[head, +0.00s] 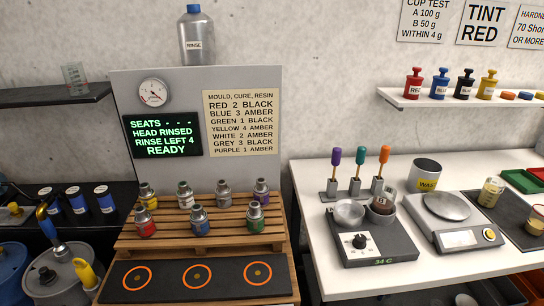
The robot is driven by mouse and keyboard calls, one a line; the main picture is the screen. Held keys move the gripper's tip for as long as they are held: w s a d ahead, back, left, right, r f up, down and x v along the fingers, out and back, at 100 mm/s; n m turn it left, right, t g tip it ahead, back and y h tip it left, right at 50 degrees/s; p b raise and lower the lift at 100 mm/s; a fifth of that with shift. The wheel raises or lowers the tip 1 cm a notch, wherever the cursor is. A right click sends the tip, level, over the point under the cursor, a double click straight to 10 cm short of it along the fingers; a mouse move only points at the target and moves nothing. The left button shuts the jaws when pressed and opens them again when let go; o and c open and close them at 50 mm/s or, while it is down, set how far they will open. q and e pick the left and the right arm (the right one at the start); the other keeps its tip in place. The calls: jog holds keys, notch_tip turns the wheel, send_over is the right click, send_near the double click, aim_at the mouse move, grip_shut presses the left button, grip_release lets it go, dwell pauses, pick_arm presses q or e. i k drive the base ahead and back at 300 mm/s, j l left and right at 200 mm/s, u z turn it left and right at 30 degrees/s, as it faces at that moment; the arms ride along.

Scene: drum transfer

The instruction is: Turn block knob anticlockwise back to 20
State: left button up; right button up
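The block knob (359,241) is a small black knob on a white dial plate at the front of the dark heating block (392,244). Its pointer and the dial figures are too small to read. A green display (383,262) on the block's front edge reads 34 C. A silver bowl (349,212) sits on the block's back left, and a glass beaker (382,207) with reddish-brown contents sits on its back right. Neither of my grippers shows in the head view.
Behind the block stands a rack (355,193) of three colour-handled tools. A scale (452,222) stands close on the right, and a WAX pot (426,175) behind. The white bench (315,240) is bare left of the block. A wooden pallet (230,238) holds several small drums.

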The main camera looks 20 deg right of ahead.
aim_at(359, 243)
jog(key=z, duration=1.3)
jog(key=i+l+u, duration=0.25)
jog(key=l, duration=0.15)
